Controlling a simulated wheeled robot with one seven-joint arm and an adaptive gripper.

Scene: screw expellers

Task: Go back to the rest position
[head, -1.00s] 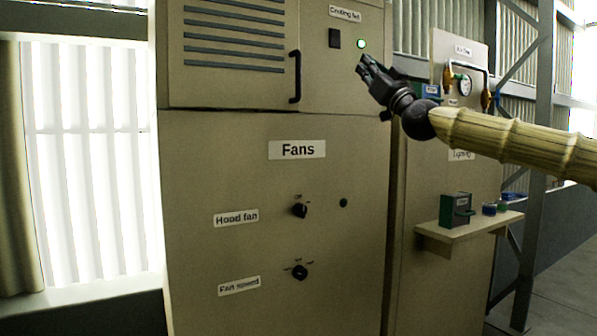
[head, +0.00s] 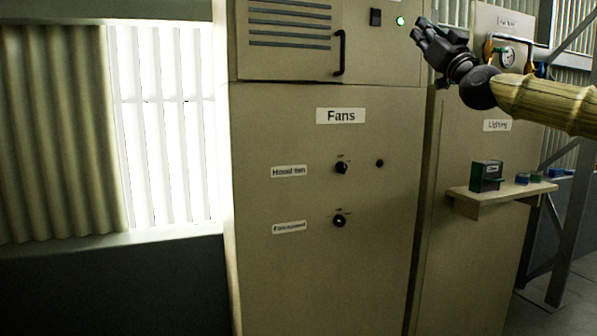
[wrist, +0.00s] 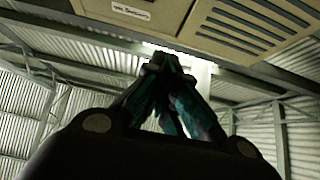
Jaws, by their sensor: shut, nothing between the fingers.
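My gripper (head: 422,30) is at the upper right in the head view, in front of the upper part of the Fans cabinet (head: 300,250), just right of the lit green lamp (head: 400,21). My arm reaches in from the right edge. In the wrist view my gripper's fingers (wrist: 165,62) come together at the tips with nothing between them. That view looks up at the roof beams and the vented upper part of a cabinet (wrist: 190,20).
The cabinet has a black switch (head: 375,17), a door handle (head: 340,52), a hood fan knob (head: 341,168) and a fan speed knob (head: 339,221). To the right, a shelf (head: 480,203) holds a dark green box (head: 487,176) and small items. A gauge (head: 507,56) is behind my arm.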

